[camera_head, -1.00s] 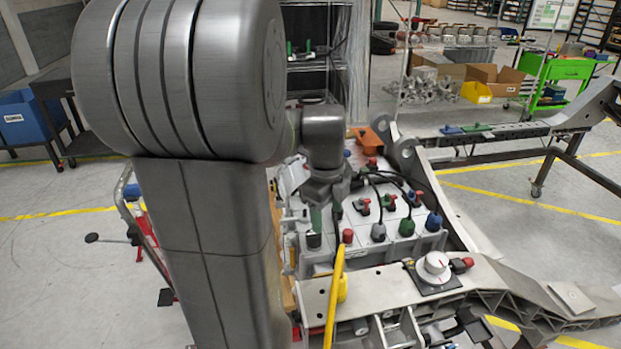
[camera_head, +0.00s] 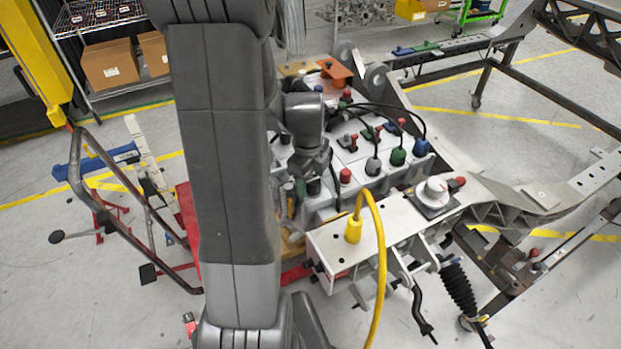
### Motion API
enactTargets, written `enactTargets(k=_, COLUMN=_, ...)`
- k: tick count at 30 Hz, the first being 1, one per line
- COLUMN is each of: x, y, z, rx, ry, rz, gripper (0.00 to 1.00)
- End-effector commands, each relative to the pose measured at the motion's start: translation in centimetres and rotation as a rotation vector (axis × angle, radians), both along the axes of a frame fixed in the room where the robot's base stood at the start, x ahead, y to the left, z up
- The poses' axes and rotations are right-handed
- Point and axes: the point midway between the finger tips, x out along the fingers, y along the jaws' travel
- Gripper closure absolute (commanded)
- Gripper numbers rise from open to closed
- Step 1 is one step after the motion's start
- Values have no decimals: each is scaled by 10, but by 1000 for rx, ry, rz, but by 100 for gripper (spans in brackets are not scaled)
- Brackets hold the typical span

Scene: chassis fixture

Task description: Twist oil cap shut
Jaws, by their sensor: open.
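My gripper (camera_head: 298,196) points down at the left edge of the white fixture box (camera_head: 400,179), partly hidden behind my own arm. It is open, and I make out nothing held between its fingers. A white round knob with a red mark (camera_head: 434,190) sits on a dark square plate on the grey chassis beam, right of my gripper and apart from it. I cannot tell for sure whether this knob is the oil cap. Several red, green and blue caps stand on the box, including a red one (camera_head: 345,175) just right of my gripper.
A yellow plug (camera_head: 354,230) with a looping yellow cable stands on the beam in front. Black cables arch over the box. The chassis frame (camera_head: 540,199) extends right. A red stand with bent dark handles (camera_head: 188,220) is at left. Cardboard boxes (camera_head: 110,64) sit on a rack behind.

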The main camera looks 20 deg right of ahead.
Motion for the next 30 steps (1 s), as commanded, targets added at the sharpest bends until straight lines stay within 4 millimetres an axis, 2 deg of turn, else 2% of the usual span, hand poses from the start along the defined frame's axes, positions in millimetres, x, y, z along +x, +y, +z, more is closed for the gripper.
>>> enactTargets(k=11, x=0, y=0, z=-6, rx=0, ry=0, rz=0, gripper=39)
enactTargets(k=14, x=0, y=0, z=-5, rx=0, ry=0, rz=0, gripper=55)
enactTargets(k=18, x=0, y=0, z=-5, rx=0, ry=0, rz=0, gripper=82)
enactTargets(k=22, x=0, y=0, z=-5, rx=0, ry=0, rz=0, gripper=84)
enactTargets(k=23, x=0, y=0, z=-5, rx=0, ry=0, rz=0, gripper=68)
enactTargets(k=27, x=0, y=0, z=-5, rx=0, ry=0, rz=0, gripper=94)
enactTargets(k=30, x=0, y=-1, z=-6, rx=0, ry=-1, rz=-23, gripper=95)
